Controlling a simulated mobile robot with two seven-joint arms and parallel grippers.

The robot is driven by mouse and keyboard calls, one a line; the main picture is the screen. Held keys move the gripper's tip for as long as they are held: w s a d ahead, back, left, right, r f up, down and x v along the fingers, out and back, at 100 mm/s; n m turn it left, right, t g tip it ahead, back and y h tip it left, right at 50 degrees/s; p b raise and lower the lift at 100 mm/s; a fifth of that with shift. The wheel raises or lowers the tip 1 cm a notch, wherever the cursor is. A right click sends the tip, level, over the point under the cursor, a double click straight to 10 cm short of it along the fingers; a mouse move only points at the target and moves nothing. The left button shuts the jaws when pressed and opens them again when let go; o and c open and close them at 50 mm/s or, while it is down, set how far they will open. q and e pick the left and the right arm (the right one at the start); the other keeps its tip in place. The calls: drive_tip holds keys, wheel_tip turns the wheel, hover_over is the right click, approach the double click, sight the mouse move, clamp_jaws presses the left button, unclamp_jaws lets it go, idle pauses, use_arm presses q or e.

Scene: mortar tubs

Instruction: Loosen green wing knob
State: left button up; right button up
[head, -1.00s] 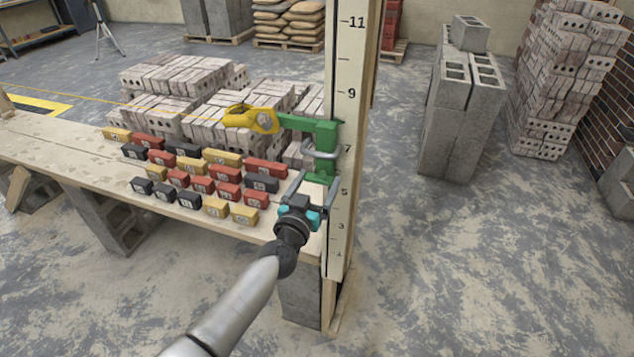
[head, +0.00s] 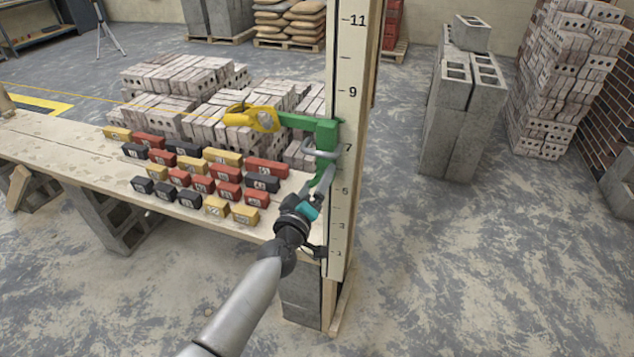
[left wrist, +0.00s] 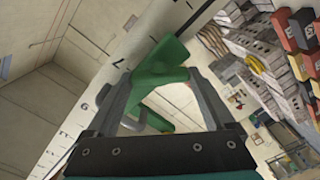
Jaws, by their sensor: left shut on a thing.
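A green clamp (head: 322,132) sits on the tall numbered board (head: 345,100) near mark 7. Its green wing knob (head: 321,179) hangs at the lower end, below a grey metal loop (head: 322,155). My left gripper (head: 325,186) comes up from below and is shut on the knob, partly hiding it. In the left wrist view, green parts of the clamp and knob (left wrist: 158,66) show between and beyond the two dark fingers (left wrist: 160,82). The finger contact itself is hard to make out. My right gripper is in neither view.
A yellow line holder (head: 250,118) with a taut yellow string joins the clamp's left side. Several small red, black and yellow numbered blocks (head: 228,190) stand in rows on the plank table (head: 75,150). Floor right of the board is free up to the grey blocks (head: 455,110).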

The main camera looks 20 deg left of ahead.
use_arm(q)
drive_tip(key=n, duration=0.4)
drive_tip(key=shift+f+n+b, duration=0.15)
drive_tip(key=shift+n+b, duration=0.15)
drive_tip(key=shift+b, duration=0.05)
drive_tip(key=shift+n, duration=1.8)
drive_tip(key=o, duration=1.1)
